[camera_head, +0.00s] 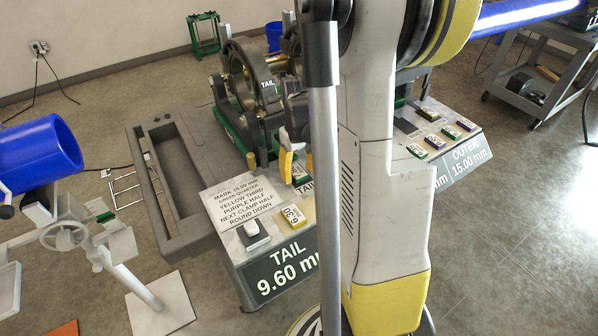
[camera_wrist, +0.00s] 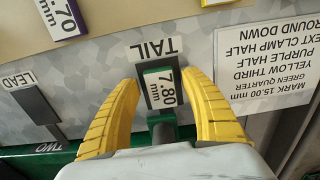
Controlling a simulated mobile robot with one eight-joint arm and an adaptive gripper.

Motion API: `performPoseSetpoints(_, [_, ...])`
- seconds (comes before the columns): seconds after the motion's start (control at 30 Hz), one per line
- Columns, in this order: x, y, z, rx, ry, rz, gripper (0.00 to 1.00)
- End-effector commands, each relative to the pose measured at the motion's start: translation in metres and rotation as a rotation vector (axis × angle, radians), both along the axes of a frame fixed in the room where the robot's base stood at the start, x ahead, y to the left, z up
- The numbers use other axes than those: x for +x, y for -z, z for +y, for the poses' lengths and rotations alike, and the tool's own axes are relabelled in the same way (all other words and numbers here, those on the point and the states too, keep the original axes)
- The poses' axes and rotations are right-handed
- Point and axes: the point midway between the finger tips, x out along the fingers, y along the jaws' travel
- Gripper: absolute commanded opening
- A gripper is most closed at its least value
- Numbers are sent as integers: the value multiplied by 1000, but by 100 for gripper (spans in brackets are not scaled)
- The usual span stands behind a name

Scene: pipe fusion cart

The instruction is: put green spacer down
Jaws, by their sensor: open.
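The green spacer (camera_wrist: 160,88), with a white label reading 7.80 mm, sits at the TAIL label (camera_wrist: 154,48) on the speckled grey cart top in the wrist view. My gripper (camera_wrist: 162,79) is open, with one yellow finger on each side of the spacer and a visible gap to each. In the head view my gripper (camera_head: 287,165) is low over the cart by the TAIL sign. The spacer's label (camera_head: 301,175) shows small beside it there, partly hidden by the fingers. I cannot tell how the spacer's underside rests.
A purple-edged spacer (camera_wrist: 58,18) and a dark LEAD block (camera_wrist: 36,106) lie nearby. The clamp machine (camera_head: 246,90) stands behind. Several spacers sit at right.

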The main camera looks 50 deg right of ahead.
Motion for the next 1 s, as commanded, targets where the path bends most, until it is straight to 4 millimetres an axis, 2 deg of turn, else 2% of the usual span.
performPoseSetpoints(0.17, [0, -33, 0, 0, 0, 0, 53])
performPoseSetpoints(0.4, [0, -88, 0, 0, 0, 0, 53])
performPoseSetpoints(0.5, [0, -105, 0, 0, 0, 0, 53])
performPoseSetpoints(0.63, [0, -118, 0, 0, 0, 0, 53])
performPoseSetpoints(0.77, [0, -122, 0, 0, 0, 0, 53])
performPoseSetpoints(0.87, [1, -127, 8, -8, -7, -13, 53])
performPoseSetpoints(0.97, [2, -141, 35, -33, -32, -57, 53])
performPoseSetpoints(1.0, [3, -150, 50, -47, -45, -84, 53])
